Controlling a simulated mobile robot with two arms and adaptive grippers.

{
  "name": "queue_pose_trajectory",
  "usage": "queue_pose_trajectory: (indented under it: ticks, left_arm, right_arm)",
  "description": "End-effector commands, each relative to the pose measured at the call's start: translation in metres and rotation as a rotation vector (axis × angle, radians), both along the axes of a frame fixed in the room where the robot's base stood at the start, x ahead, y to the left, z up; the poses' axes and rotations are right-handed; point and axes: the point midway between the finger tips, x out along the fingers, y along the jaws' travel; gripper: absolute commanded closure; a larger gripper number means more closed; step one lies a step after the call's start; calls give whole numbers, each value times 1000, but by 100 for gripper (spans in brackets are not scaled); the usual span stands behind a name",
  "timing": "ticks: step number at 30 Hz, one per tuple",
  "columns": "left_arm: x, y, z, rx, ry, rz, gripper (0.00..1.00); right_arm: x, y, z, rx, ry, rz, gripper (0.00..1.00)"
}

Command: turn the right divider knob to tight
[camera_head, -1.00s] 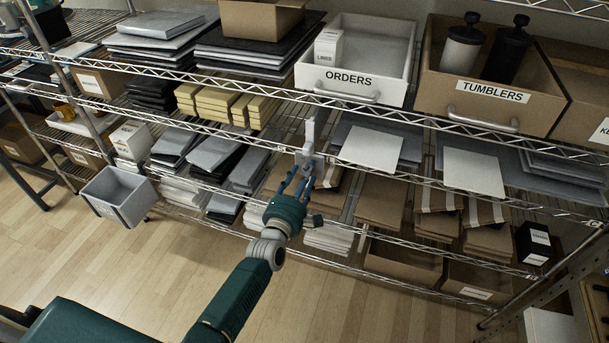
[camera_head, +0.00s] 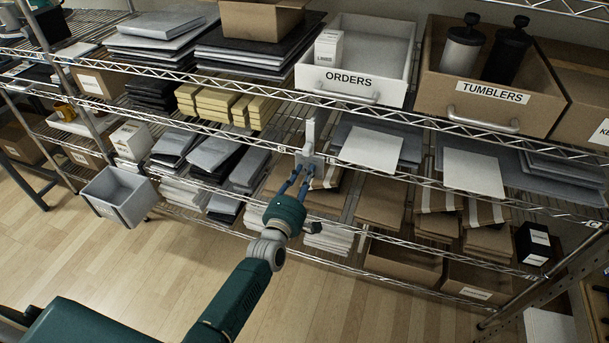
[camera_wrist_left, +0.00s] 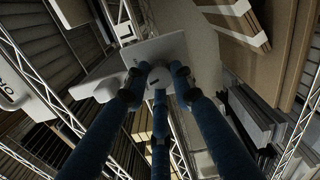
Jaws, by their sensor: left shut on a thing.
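The light grey divider (camera_head: 310,134) stands upright at the front rail of the middle shelf, with a square plate at its foot. In the left wrist view its pale plate (camera_wrist_left: 196,52) fills the upper middle. My left gripper (camera_head: 304,172) reaches up to this plate from below and in front. In the left wrist view its blue fingers (camera_wrist_left: 158,80) are shut around the small knob (camera_wrist_left: 159,76) in front of the plate. The fingertips hide most of the knob, so its setting cannot be read. My right gripper is not in view.
Wire shelf rails run close above and beside my gripper. The ORDERS drawer (camera_head: 357,85) and the TUMBLERS box (camera_head: 494,94) are on the shelf above. White sheets (camera_head: 371,149) and stacks of brown folders (camera_head: 381,203) lie to the right. The floor in front is clear.

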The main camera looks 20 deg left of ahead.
Motion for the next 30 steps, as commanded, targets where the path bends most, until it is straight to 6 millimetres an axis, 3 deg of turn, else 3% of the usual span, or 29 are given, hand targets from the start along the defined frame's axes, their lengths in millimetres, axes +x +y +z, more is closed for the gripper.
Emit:
queue_pose_trajectory:
  ticks: [18,30]
  left_arm:
    - [0,-1,-1,575,-16,-2,100]
    - [-1,-1,-2,825,-25,-2,100]
  right_arm:
    - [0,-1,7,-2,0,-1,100]
    - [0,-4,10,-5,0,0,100]
